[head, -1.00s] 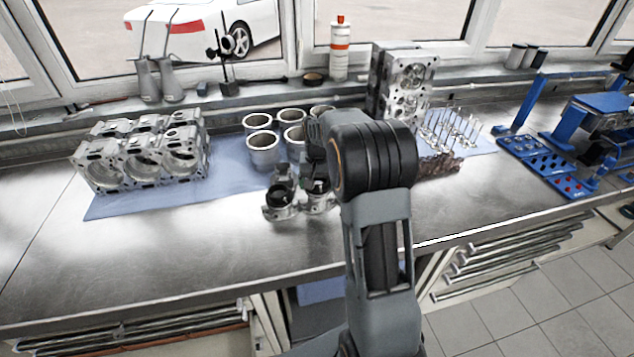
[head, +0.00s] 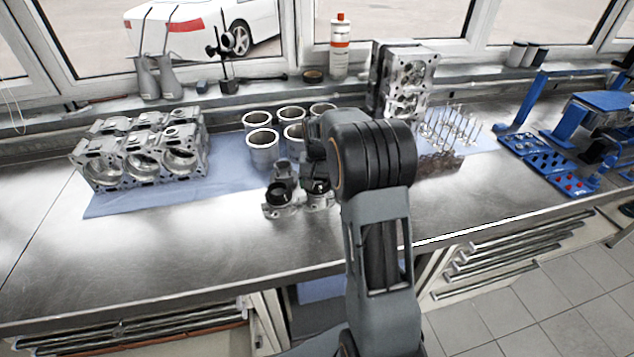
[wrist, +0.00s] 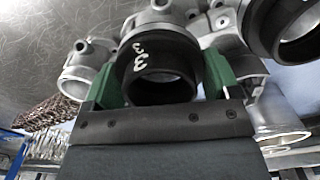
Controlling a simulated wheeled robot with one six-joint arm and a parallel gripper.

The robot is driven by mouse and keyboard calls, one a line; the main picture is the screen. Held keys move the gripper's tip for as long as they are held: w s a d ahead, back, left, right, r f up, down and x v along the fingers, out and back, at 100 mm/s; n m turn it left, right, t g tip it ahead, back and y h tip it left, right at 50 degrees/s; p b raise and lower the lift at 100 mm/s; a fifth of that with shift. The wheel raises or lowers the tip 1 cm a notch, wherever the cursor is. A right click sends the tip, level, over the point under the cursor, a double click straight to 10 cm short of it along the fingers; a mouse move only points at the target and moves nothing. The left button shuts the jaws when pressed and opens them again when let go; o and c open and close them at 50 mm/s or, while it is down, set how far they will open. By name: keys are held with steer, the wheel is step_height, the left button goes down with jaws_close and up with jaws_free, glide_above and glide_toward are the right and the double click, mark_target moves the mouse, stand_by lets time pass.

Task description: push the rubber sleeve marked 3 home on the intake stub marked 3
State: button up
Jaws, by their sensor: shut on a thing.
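In the wrist view, my gripper (wrist: 160,82) has its two green fingertips closed on either side of a black rubber sleeve (wrist: 128,68) with white 3 markings. The sleeve's round opening faces the camera. The grey metal intake part (wrist: 160,14) lies directly behind the sleeve; the stub itself is mostly hidden, and I cannot tell how far the sleeve sits on it.
Another black sleeve (wrist: 300,40) is close by at the upper right of the wrist view. Several cylinder liners (head: 263,157) stand behind the intake part. An engine block (head: 140,160) is on the left and valves (head: 450,128) on the right. The front left bench is clear.

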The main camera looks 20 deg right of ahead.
steer(key=o, duration=0.3)
steer(key=c, duration=0.3)
steer(key=shift+f+b, duration=0.45)
steer(key=shift+f, duration=0.35)
steer(key=o, duration=0.8)
steer(key=shift+r, duration=0.25)
steer(key=shift+r+p, duration=2.8)
steer(key=shift+r, duration=0.8)
